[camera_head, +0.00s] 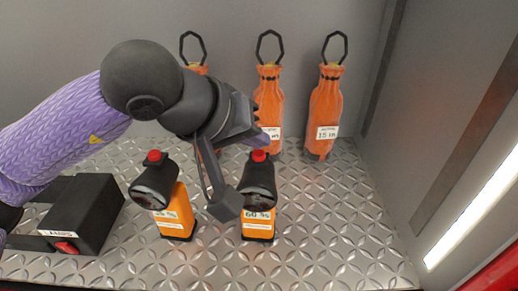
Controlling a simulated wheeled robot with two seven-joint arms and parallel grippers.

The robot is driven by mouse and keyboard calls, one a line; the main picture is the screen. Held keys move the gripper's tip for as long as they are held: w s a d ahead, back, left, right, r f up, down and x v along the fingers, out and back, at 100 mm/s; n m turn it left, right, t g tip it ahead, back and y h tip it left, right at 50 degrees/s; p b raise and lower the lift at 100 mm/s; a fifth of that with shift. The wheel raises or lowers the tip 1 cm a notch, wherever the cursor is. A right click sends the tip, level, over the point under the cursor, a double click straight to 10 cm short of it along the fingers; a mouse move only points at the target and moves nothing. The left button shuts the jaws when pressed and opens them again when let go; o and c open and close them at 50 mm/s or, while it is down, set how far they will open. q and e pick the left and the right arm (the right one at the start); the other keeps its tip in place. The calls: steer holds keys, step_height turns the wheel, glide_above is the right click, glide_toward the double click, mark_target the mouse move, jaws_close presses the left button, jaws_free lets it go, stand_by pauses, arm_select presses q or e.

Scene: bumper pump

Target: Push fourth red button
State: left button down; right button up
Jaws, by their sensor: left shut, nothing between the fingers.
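Several red buttons show. One red button (259,155) tops the orange and black device labelled 60 (257,222), right of centre. Another red button (154,156) tops a similar device (176,212) to its left. A third red button (67,248) is on the front of a black box (85,212) at the lower left. My left gripper (268,135) comes in from the left and is shut and empty. Its tips appear just above and behind the button of the 60 device; I cannot tell whether they touch. My right gripper is out of view.
Three orange bottle-shaped bags with black hooks stand along the back wall; the right one (325,110) is clear of my arm, the left one is mostly hidden. The diamond-plate metal floor (340,230) is free at the right. A grey side wall (450,130) bounds it.

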mark_target(255, 157)
arm_select(q)
step_height(255, 157, up, 6)
steer(key=p, duration=0.3)
steer(key=shift+r+p, duration=0.1)
steer(key=shift+p, duration=0.3)
